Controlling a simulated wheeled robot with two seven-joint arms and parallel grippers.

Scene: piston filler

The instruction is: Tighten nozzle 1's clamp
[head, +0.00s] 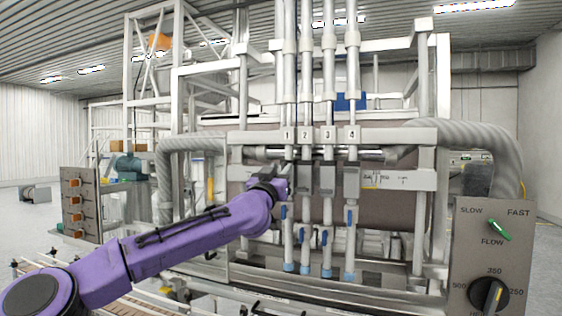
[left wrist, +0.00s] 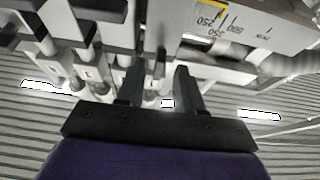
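Nozzle 1 (head: 288,238) is the leftmost of the upright nozzle tubes in the head view, under the label "1", with a blue valve handle and blue tip. Its clamp is mostly hidden by my left gripper (head: 279,184), which is close to the tube at clamp height. Grey clamp blocks show on nozzle 2 (head: 305,178), nozzle 3 (head: 327,180) and nozzle 4 (head: 351,182). In the left wrist view the two dark fingers of the left gripper (left wrist: 159,88) stand apart. Grey machine parts show behind the gap, and I see nothing clearly pinched. My right gripper is not in view.
A white crossbar (head: 395,136) runs above the clamps. Thick ribbed hoses flank the frame, including the right hose (head: 470,136). A control panel (head: 488,262) with a green switch and black dial stands at front right. The rack of orange-marked parts (head: 78,205) is at left.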

